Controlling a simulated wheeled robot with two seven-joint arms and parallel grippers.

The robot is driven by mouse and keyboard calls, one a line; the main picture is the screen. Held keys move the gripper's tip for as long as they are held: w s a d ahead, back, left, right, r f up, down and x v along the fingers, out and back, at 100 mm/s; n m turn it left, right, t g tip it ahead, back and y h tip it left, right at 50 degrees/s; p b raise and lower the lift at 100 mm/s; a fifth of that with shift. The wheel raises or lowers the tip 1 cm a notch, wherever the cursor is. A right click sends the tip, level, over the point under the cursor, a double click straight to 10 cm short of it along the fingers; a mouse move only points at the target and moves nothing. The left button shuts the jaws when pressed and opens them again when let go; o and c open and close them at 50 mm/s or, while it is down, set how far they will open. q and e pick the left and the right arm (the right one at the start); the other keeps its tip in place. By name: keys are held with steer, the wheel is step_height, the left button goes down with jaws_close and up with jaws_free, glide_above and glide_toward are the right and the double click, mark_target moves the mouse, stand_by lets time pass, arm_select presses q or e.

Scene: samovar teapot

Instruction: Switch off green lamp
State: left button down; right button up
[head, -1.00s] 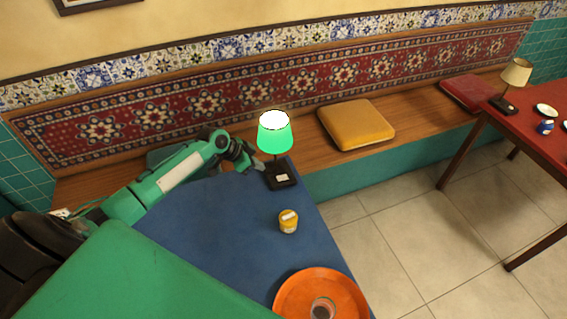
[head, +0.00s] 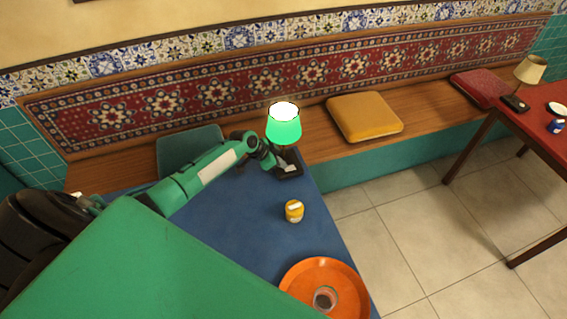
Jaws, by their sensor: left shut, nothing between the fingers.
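The green lamp (head: 284,127) stands upright at the far right corner of the blue table. Its shade glows bright green and its top opening is white with light. Its dark square base (head: 288,171) carries a small pale patch, partly covered by my gripper. My left gripper (head: 283,163) comes in from the left and is shut and empty, with its fingertips at the lamp's base just below the shade. I cannot tell whether the tips touch the base. My right gripper is not in view.
A yellow-lidded jar (head: 294,211) and an orange tray (head: 341,300) with a glass in it are on the blue table (head: 232,226). A bench with yellow (head: 364,117) and teal (head: 187,150) cushions runs behind. A red table (head: 550,113) with an unlit lamp stands right.

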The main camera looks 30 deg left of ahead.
arm_select(q)
steer(key=shift+x, duration=0.9)
steer(key=shift+f, duration=0.1)
steer(key=shift+f+b, duration=0.25)
steer(key=shift+b, duration=0.15)
steer(key=shift+s+r, duration=0.1)
steer(key=shift+r, duration=0.1)
steer(key=shift+a+r+p, duration=0.1)
steer(key=shift+r+p, duration=0.4)
steer(key=shift+r, duration=0.2)
steer(key=shift+r, duration=0.1)
